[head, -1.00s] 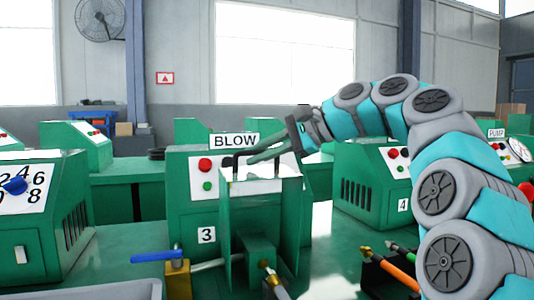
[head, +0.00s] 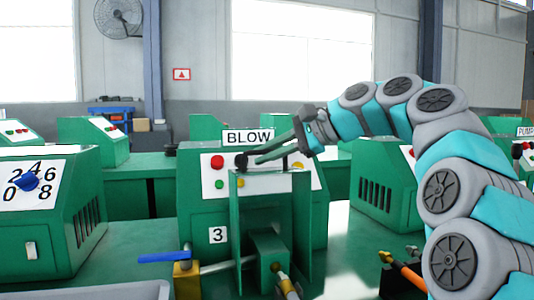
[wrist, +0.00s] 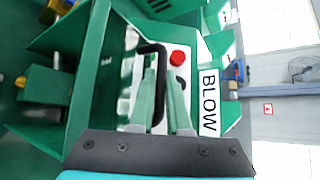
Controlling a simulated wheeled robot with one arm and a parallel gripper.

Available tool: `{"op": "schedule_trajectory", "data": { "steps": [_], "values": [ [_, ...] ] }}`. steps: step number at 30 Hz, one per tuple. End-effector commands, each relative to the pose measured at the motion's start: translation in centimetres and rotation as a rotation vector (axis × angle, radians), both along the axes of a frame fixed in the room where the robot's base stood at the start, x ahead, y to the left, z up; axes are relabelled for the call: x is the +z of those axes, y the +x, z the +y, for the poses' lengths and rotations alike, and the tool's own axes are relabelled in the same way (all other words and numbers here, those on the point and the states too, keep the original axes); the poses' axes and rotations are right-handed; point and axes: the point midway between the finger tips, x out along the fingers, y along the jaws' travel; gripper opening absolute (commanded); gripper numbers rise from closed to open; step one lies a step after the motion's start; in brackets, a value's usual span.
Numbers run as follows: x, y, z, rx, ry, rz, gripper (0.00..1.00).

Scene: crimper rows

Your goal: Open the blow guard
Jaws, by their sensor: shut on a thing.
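The blow guard (head: 304,225) is a green frame with side walls and a pale upper panel, in front of the green machine signed BLOW (head: 248,136). Its black bar handle (wrist: 150,48) runs along its top edge. My gripper (head: 250,160) reaches in from the right at the guard's top and is shut on the handle. In the wrist view my two green fingers (wrist: 170,85) lie at the handle, partly covering it. How far the guard stands open is hard to tell.
A red button (head: 217,161) and a green button sit on the machine's face. A blue-handled valve (head: 163,257) and a brass-ended fitting (head: 284,283) are low in front. Orange-handled tools (head: 405,268) lie at the right. Another green machine (head: 40,220) with a blue dial stands left.

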Motion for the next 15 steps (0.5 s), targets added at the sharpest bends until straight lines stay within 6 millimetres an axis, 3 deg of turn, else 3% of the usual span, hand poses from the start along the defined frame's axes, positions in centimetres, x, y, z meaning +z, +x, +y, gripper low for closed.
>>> {"op": "schedule_trajectory", "data": {
  "steps": [5,6,12,15],
  "values": [
    [-0.1,0.02,-0.06,0.0,-0.002,0.001,0.0],
    [-0.1,0.02,-0.06,0.0,-0.002,0.002,0.19],
    [-0.05,0.0,-0.04,0.0,-0.001,0.0,0.42],
    [-0.04,0.0,-0.03,0.0,-0.001,0.0,0.44]
  ]
}}
